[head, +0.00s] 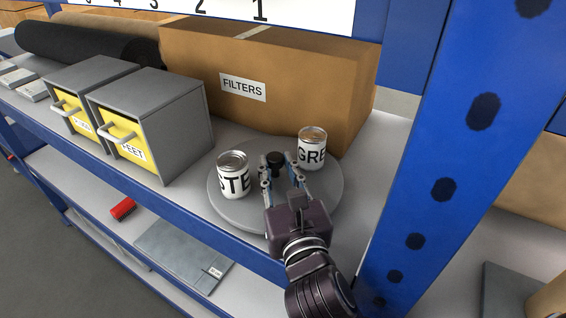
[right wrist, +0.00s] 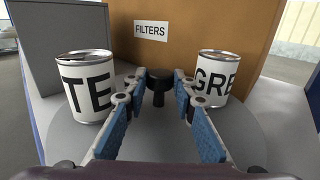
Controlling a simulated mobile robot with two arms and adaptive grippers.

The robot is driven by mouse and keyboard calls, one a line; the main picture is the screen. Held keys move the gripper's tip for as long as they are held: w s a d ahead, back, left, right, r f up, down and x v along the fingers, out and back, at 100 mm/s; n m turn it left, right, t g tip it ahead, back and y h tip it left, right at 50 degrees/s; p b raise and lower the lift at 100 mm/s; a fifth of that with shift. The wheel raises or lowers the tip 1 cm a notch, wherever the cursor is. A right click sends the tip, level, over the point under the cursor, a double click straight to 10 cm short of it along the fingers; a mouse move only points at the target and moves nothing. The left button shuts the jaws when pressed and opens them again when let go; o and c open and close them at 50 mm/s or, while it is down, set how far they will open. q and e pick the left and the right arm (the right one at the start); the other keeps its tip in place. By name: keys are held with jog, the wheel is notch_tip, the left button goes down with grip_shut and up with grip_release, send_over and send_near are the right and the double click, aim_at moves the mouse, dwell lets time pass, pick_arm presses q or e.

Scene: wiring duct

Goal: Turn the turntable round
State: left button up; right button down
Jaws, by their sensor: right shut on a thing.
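The grey round turntable (head: 323,196) sits on the shelf, with a black knob (head: 273,158) standing at its middle. A can with a label reading "STE" (head: 233,176) stands upright on its left side, and a can reading "GRE" (head: 312,148) stands upright on its right side at the back. My right gripper (head: 279,170) reaches in from the front, low over the turntable between the two cans. In the right wrist view its blue-padded fingers (right wrist: 160,82) are shut on the knob (right wrist: 158,92), one on each side. My left gripper is not in view.
A large cardboard box labelled "FILTERS" (head: 290,75) stands close behind the turntable. Grey bins with yellow fronts (head: 150,120) stand to the left. A blue upright post (head: 425,170) rises at the right, near my right arm. A lower shelf holds a red item (head: 122,209).

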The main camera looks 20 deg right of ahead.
dwell(0.5)
jog(key=c, duration=1.6)
grip_release()
